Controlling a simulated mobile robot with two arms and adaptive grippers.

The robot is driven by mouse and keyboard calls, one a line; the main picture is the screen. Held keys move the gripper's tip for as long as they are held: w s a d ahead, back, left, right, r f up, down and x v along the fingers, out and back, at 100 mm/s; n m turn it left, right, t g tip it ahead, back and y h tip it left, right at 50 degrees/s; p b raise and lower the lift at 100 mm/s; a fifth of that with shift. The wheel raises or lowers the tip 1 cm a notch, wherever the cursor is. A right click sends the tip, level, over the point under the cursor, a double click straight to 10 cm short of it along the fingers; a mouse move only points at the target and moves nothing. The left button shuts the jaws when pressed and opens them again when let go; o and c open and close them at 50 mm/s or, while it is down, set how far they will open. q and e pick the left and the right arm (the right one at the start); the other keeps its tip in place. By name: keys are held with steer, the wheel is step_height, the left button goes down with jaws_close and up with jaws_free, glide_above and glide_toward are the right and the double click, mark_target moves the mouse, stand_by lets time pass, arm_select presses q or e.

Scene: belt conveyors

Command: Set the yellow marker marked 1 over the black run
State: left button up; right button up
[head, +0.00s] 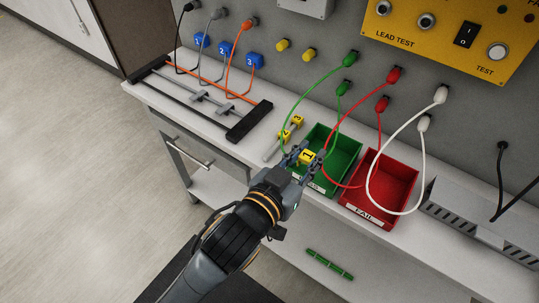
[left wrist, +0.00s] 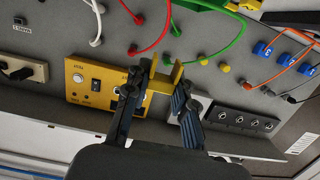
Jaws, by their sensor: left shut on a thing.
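The yellow marker marked 1 (head: 306,157) is between the fingers of my left gripper (head: 308,154), above the near left part of the green bin. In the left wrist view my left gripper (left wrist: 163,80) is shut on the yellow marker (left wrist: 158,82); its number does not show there. My right gripper is not in view.
Other yellow markers (head: 297,122) sit on a small holder. Green (head: 345,155) and red (head: 401,174) bins, with looping leads above them, stand on the bench.

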arm_select(q)
steer(key=w+a+f, duration=0.2)
steer(key=w, duration=0.1)
steer(key=w+a+f+p, duration=0.1)
steer(key=w+a+f, duration=0.1)
steer(key=w+f, duration=0.1)
steer(key=w+a+f, duration=0.2)
steer(key=w+f, duration=0.1)
steer(key=w, duration=0.2)
steer(key=shift+a+p, duration=0.1)
steer(key=shift+p, duration=0.25)
steer(key=shift+w+a+f, duration=0.15)
steer(key=shift+w+f, duration=0.15)
steer(key=shift+f, duration=0.25)
steer(key=f, duration=0.1)
steer(key=f+p, duration=0.1)
steer(key=shift+w+a+f, duration=0.25)
steer(key=shift+w+f, duration=0.1)
steer(key=shift+f, duration=0.05)
steer(key=shift+f+p, duration=0.25)
steer(key=shift+p, duration=0.05)
steer(key=shift+f, duration=0.1)
